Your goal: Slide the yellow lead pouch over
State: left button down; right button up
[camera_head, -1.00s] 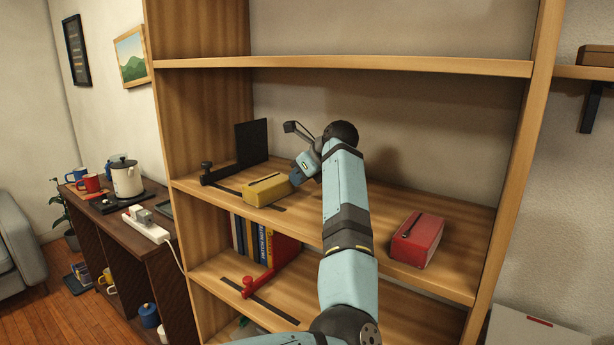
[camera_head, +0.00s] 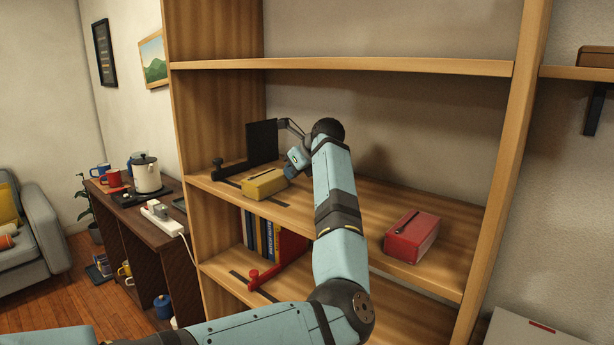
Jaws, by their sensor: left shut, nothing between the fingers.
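The yellow lead pouch (camera_head: 265,184) lies on the middle shelf, over part of a dark strip on the board. A black bookend (camera_head: 262,142) stands upright behind it, with a long foot and knob to its left. A small gap shows between the pouch and the foot. My left gripper (camera_head: 291,169) is shut and empty at the pouch's right rear end. It looks close against the pouch, but the fingertips are partly hidden, so contact cannot be told. My right gripper is out of view.
A red pouch (camera_head: 411,237) lies right of my arm on the same shelf board (camera_head: 370,208). The lower shelf holds books (camera_head: 262,236) and a red bookend (camera_head: 284,256). The upper shelf board (camera_head: 340,66) passes above my arm.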

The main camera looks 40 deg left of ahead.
pick_arm(q)
jog(key=a, duration=0.7)
jog(key=a+b, duration=0.1)
jog(key=a, duration=0.3)
jog(key=shift+w, duration=0.3)
jog(key=shift+d, duration=0.1)
